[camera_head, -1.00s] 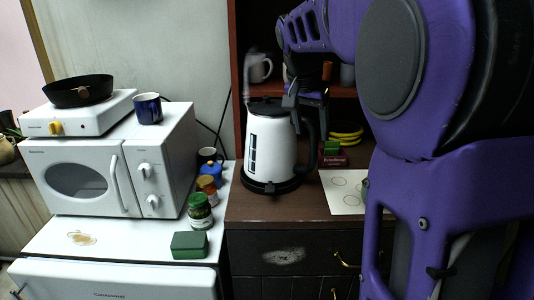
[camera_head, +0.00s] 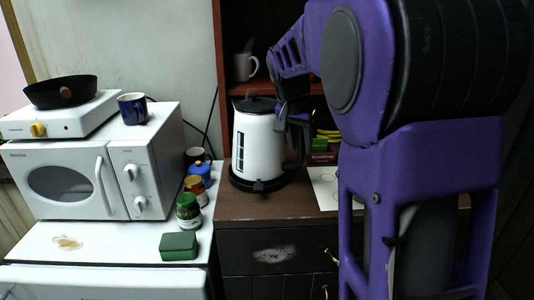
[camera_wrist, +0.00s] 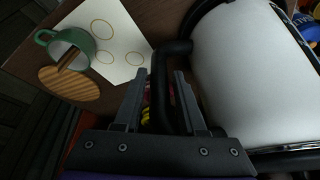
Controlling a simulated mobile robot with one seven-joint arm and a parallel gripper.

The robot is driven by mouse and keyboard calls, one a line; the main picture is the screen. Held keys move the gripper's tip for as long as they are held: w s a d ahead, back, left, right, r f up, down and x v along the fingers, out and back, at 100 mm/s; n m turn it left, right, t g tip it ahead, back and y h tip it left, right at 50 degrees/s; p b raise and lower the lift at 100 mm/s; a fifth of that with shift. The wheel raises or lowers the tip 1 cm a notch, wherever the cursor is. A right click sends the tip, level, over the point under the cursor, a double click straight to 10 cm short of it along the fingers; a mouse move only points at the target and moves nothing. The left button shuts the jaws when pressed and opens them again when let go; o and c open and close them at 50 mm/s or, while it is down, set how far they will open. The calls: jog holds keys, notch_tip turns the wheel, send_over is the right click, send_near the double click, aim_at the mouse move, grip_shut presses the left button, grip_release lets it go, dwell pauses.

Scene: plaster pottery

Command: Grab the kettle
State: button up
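The white kettle (camera_head: 258,146) with a black lid, base and handle stands upright on the dark wooden cabinet top. In the wrist view its white body (camera_wrist: 252,75) fills the right side. Its black handle (camera_wrist: 168,88) runs between the two fingers of my gripper (camera_wrist: 160,78). The fingers are apart, one on each side of the handle, with gaps visible. In the head view my gripper (camera_head: 290,122) is at the kettle's right, by the handle; its fingertips are hard to make out there.
A white sheet with circles (camera_wrist: 112,45), a green mug (camera_wrist: 68,45) and a striped wooden coaster (camera_wrist: 70,85) lie near the handle. A shelf (camera_head: 240,88) rises behind the kettle. Jars (camera_head: 188,210), a green box (camera_head: 179,246) and a microwave (camera_head: 80,180) stand to the left.

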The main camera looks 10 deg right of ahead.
grip_shut()
dwell(1.0)
jog(key=shift+w+r, duration=0.15)
jog(key=shift+r, duration=0.05)
